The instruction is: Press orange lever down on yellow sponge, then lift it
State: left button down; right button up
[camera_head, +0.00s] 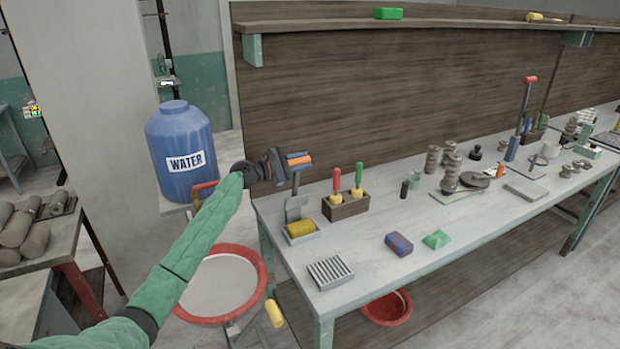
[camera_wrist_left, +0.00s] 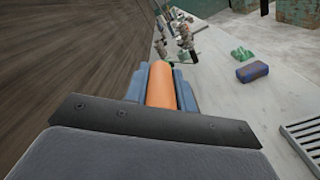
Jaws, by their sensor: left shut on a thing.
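The orange lever (camera_head: 299,160) is the grip at the top of an upright grey handle at the left end of the workbench. The yellow sponge (camera_head: 301,228) lies in a small pale tray (camera_head: 287,239) at the foot of that handle. My left gripper (camera_head: 285,163) is shut on the orange grip, well above the sponge. In the left wrist view the orange grip (camera_wrist_left: 161,86) lies between the blue-grey fingers. The sponge does not show there. My right gripper is in neither view.
A wooden holder (camera_head: 346,207) with red- and green-handled tools stands right of the lever. A blue water barrel (camera_head: 181,140) stands behind my left arm.

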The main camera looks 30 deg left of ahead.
pick_arm(q)
jog(key=shift+w+a+r+n+p, duration=0.2)
jog(key=shift+w+a+n, duration=0.6)
jog(key=shift+a, duration=0.4)
jog(key=shift+w+a+r+n+p, duration=0.15)
jog(key=shift+w+a+n, duration=0.45)
jog(key=shift+w+a, duration=0.5)
jog(key=c, duration=1.2)
grip_release()
jog(key=shift+o, duration=0.2)
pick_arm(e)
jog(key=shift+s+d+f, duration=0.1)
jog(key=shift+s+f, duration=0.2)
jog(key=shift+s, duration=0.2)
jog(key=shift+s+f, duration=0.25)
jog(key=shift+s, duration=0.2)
pick_arm(q)
jog(key=shift+s+a, duration=0.1)
jog(key=shift+s, duration=0.05)
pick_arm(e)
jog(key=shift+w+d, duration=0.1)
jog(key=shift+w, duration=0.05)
